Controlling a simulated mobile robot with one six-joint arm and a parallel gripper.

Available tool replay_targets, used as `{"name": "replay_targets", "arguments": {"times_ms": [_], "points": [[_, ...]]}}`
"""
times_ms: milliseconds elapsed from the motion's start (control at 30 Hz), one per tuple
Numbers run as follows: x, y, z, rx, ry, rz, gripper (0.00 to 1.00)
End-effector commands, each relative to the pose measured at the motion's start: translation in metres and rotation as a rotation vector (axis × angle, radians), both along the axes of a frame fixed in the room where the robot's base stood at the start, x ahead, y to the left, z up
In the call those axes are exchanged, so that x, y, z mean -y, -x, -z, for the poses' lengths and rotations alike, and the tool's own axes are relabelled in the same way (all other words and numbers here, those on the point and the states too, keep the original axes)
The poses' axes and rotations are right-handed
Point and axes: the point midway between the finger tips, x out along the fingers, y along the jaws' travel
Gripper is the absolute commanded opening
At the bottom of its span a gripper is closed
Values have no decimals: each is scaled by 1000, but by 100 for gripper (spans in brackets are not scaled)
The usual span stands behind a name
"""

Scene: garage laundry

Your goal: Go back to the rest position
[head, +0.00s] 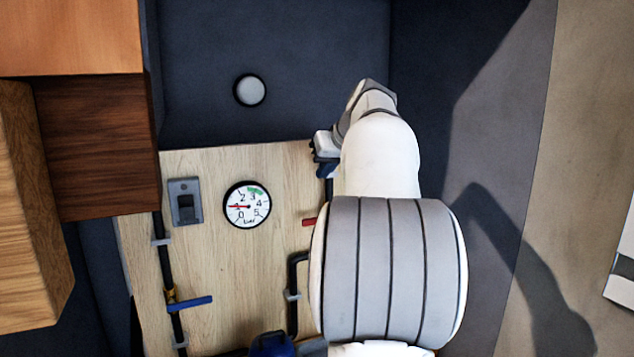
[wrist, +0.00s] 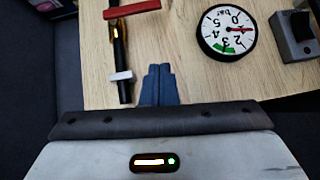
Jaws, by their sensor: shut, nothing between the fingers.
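My gripper (wrist: 158,72) is shut and empty in the wrist view, its dark blue fingers together over the edge of a light wooden panel (wrist: 180,50). In the head view my gripper (head: 326,170) is partly hidden by my white and grey arm, beside the panel's upper right corner. A dark pipe with a red-handled valve (wrist: 132,10) lies left of the fingers in the wrist view. A round white pressure gauge (wrist: 227,32) and a grey switch box (wrist: 294,36) are to the right, apart from the fingers.
In the head view, a blue lever (head: 190,303) sits on the left pipe. Wooden cabinet blocks (head: 95,145) stand at the left. A round grey knob (head: 249,90) is on the dark surface above the panel. The beige floor (head: 590,150) at right is largely open.

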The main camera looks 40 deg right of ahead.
Motion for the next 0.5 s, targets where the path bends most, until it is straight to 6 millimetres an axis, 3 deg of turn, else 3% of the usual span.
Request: {"name": "replay_targets", "arguments": {"times_ms": [333, 433, 500], "points": [[-5, 4, -3, -3, -2, -3, 0], [-24, 2, 7, -25, -15, -14, 0], [-49, 2, 20, -57, -30, -27, 0]]}}
